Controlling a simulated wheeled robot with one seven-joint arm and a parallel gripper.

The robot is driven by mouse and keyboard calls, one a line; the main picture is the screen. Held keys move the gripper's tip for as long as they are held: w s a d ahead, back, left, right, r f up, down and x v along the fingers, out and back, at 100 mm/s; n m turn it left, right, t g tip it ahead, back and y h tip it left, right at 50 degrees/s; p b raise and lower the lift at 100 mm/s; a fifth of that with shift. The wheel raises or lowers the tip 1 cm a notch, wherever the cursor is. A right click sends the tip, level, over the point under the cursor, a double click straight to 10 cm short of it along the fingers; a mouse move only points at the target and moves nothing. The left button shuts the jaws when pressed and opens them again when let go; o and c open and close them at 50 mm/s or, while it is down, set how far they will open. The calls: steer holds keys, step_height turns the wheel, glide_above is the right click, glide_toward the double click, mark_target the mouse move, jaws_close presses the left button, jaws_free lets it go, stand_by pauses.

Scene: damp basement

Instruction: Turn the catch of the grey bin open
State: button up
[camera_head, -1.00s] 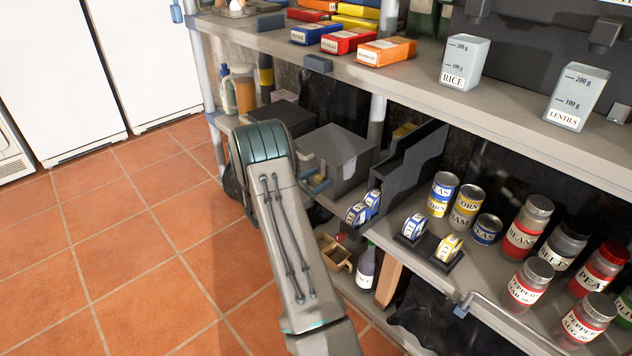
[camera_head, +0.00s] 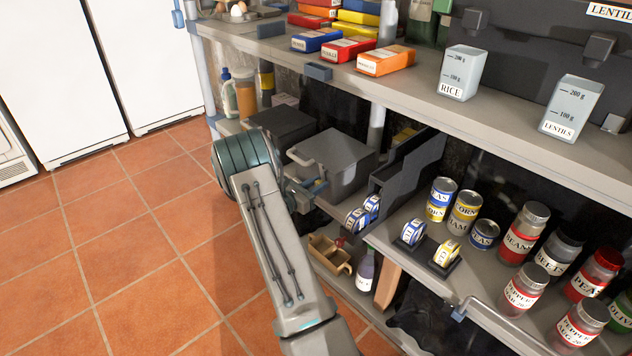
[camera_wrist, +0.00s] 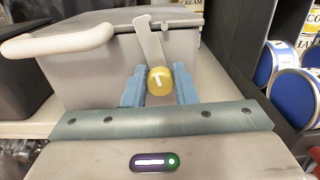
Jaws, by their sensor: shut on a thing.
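The grey bin (camera_head: 345,157) stands on the lower shelf, its lid down and a pale handle at its left. In the wrist view the bin (camera_wrist: 92,72) fills the middle. Its catch (camera_wrist: 150,42) is a pale lever reaching up across the lid's edge, tilted a little left, with a round yellow knob (camera_wrist: 160,80) at its lower end. My gripper (camera_wrist: 160,92) has its blue fingers on either side of the knob, shut on it. In the head view my gripper (camera_head: 316,186) is small at the bin's front and partly hidden by my arm.
A dark bin (camera_head: 283,126) stands left of the grey one. A stepped dark rack (camera_head: 405,168) with tins is close on its right. The upper shelf (camera_head: 420,92) overhangs the area. The tiled floor (camera_head: 130,230) at left is clear.

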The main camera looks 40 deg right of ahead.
steer(key=n+p, duration=0.4)
steer(key=shift+r+n, duration=0.2)
steer(key=shift+n, duration=0.2)
steer(key=n+p, duration=0.2)
steer(key=n, duration=0.1)
steer(key=shift+f+n+p, duration=0.1)
steer(key=shift+n+p, duration=0.2)
steer(key=n+p, duration=0.2)
steer(key=n, duration=0.1)
steer(key=shift+f, duration=0.1)
steer(key=shift+f+n+p, duration=0.15)
steer(key=shift+n+p, duration=0.55)
steer(key=shift+n, duration=1.3)
steer(key=o, duration=1)
steer(key=shift+d, duration=0.1)
